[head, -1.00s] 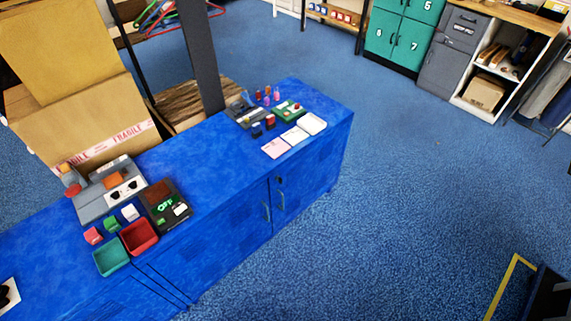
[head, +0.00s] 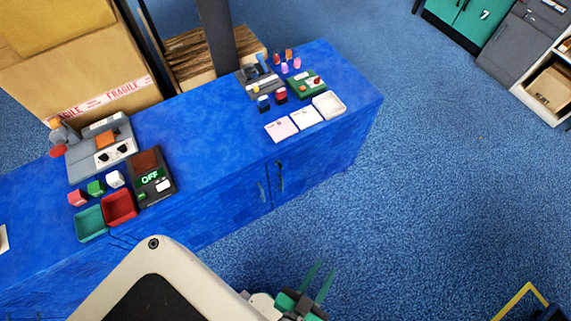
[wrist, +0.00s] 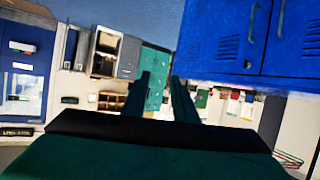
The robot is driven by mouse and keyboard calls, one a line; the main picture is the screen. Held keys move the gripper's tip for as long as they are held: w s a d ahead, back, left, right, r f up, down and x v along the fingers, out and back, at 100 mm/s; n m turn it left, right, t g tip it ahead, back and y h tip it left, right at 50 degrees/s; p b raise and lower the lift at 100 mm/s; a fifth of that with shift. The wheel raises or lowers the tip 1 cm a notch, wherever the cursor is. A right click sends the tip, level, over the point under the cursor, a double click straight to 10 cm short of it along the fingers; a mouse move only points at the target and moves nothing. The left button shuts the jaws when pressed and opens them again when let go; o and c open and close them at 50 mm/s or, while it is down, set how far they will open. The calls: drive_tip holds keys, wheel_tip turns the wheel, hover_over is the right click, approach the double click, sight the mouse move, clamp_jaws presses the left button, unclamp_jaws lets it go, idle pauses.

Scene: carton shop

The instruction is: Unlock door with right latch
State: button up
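The blue cabinet (head: 225,205) has two doors on its front, each with an upright handle; the left handle (head: 262,192) and the right handle (head: 280,177) stand close together at the seam. A small dark spot sits just above the right handle; it is too small to tell whether it is a latch. My gripper (head: 318,279) is in front of the cabinet, low in the head view, with its green fingers apart and nothing between them. In the wrist view the fingers (wrist: 160,95) are apart, and the cabinet doors (wrist: 225,40) show at the upper right, appearing upside down.
The cabinet top holds a grey machine (head: 100,150), a black box reading OFF (head: 150,178), a red tray (head: 119,208), a teal tray (head: 91,224) and paper pads (head: 281,128). Open blue floor (head: 430,190) lies to the right. Green lockers (head: 465,22) stand far behind.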

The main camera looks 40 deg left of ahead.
drive_tip(key=w+a+f+n+g+y, duration=0.2)
drive_tip(key=w+a+f+n+y, duration=0.15)
drive_tip(key=w+f, duration=0.4)
drive_tip(key=n+g+y, duration=0.6)
drive_tip(key=n+y, duration=0.3)
approach(281, 167)
drive_tip(key=shift+h, duration=0.25)
drive_tip(key=x, duration=0.9)
drive_tip(key=shift+r, duration=0.15)
drive_tip(key=shift+c, duration=0.4)
clamp_jaws()
